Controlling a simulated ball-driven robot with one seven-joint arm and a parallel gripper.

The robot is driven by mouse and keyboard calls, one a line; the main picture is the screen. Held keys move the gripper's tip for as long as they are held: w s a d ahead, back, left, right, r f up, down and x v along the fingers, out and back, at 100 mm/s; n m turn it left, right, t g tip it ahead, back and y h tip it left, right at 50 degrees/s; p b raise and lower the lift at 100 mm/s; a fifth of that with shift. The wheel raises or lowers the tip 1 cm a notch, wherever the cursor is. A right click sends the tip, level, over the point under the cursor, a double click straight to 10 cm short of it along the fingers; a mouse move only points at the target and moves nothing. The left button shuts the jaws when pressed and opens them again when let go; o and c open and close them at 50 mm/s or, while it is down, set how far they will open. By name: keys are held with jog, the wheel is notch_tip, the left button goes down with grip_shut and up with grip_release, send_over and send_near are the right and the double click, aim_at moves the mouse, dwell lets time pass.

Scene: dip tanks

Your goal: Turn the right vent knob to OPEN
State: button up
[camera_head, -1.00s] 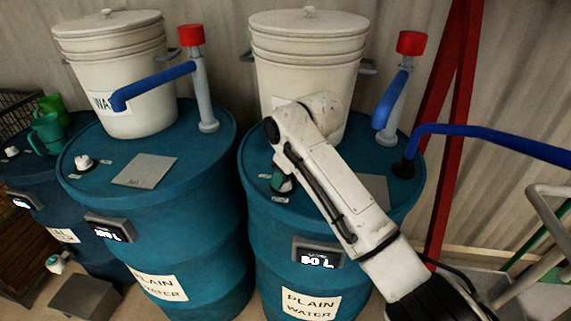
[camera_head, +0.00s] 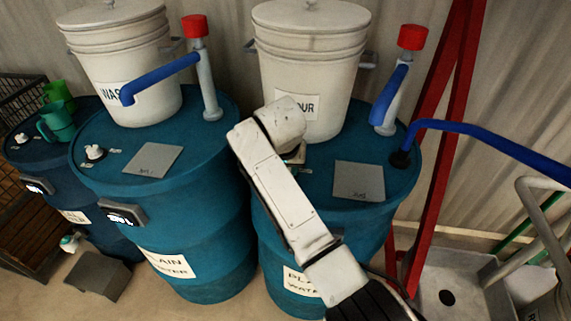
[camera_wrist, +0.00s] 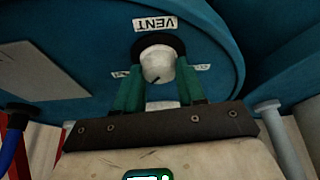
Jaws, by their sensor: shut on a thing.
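The right vent knob (camera_wrist: 158,62) is white on a dark round base, on the top of the right blue drum (camera_head: 400,185). In the wrist view my gripper (camera_wrist: 159,74) has its green fingers on either side of the knob, shut on it. A dark pointer line shows on the knob's near side. A VENT label (camera_wrist: 155,24) appears upside down beyond it, and small labels sit to its left and right, too small to read. In the head view my arm hides the knob and most of the gripper.
A white bucket (camera_head: 310,60) and a blue-handled pump with a red cap (camera_head: 412,37) stand on the right drum. A grey plate (camera_head: 358,181) lies on its lid. The left drum (camera_head: 200,230) has its own white knob (camera_head: 94,152). A red post (camera_head: 440,150) stands at the right.

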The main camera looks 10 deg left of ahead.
jog(key=shift+m, duration=0.6)
jog(key=shift+h, duration=0.3)
jog(key=o, duration=1.1)
jog(key=shift+c, duration=0.2)
jog(key=b+v, duration=0.1)
jog(key=v, duration=0.9)
jog(key=shift+r+b, duration=0.4)
jog(key=shift+s, duration=0.1)
